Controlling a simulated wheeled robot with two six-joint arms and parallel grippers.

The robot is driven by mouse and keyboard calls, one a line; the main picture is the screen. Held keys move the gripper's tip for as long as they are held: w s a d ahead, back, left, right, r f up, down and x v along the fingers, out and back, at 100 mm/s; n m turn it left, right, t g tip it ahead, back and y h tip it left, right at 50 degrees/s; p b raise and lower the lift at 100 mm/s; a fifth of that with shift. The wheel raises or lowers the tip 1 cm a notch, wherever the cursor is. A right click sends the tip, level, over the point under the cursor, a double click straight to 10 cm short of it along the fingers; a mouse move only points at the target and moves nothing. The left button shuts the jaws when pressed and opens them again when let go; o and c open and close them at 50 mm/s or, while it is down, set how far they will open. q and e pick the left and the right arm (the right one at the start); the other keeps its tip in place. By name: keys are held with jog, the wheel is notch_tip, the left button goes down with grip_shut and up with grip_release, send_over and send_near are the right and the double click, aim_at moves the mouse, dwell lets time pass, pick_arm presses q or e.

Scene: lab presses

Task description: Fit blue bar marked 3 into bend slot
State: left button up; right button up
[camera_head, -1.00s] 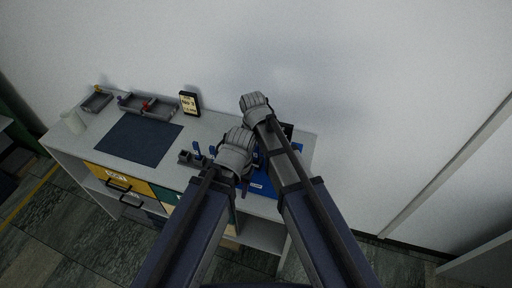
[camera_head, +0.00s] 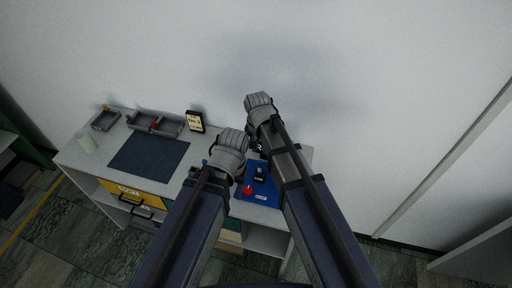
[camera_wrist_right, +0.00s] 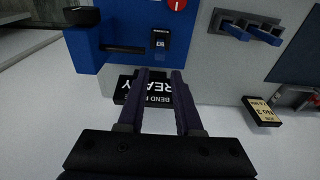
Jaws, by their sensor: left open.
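Two blue bars, (camera_wrist_right: 235,31) and (camera_wrist_right: 264,36), stand side by side in a grey holder at the upper right of the right wrist view; I cannot read their marks. The blue press (camera_wrist_right: 120,20) has a dark slot (camera_wrist_right: 123,48) in its face, which I take for the bend slot. My right gripper (camera_wrist_right: 159,72) is open and empty, its fingers apart over the black "BEND READY" sign (camera_wrist_right: 150,91). My left gripper (camera_head: 228,152) is open, low over the bench beside the press; its body hides its fingertips and most of the bar holder in the head view.
A card reading "No 3" (camera_wrist_right: 262,110) stands at the back of the bench (camera_head: 85,160). A red button (camera_head: 248,190) is on the press base. A dark mat (camera_head: 148,158) and grey trays (camera_head: 155,123) lie left. The wall is close behind.

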pick_arm(q)
jog(key=shift+a+r, duration=0.15)
jog(key=shift+r, duration=0.3)
pick_arm(e)
jog(key=s+d+n+g, duration=0.1)
jog(key=s+n, duration=0.6)
jog(key=s, duration=1)
jog(key=shift+d+r+g+h, duration=0.3)
jog(key=shift+d+r+h, duration=0.1)
jog(key=shift+d, duration=0.25)
pick_arm(q)
notch_tip(320, 180, down, 10)
jog(key=b, duration=1)
pick_arm(e)
notch_tip(320, 180, down, 10)
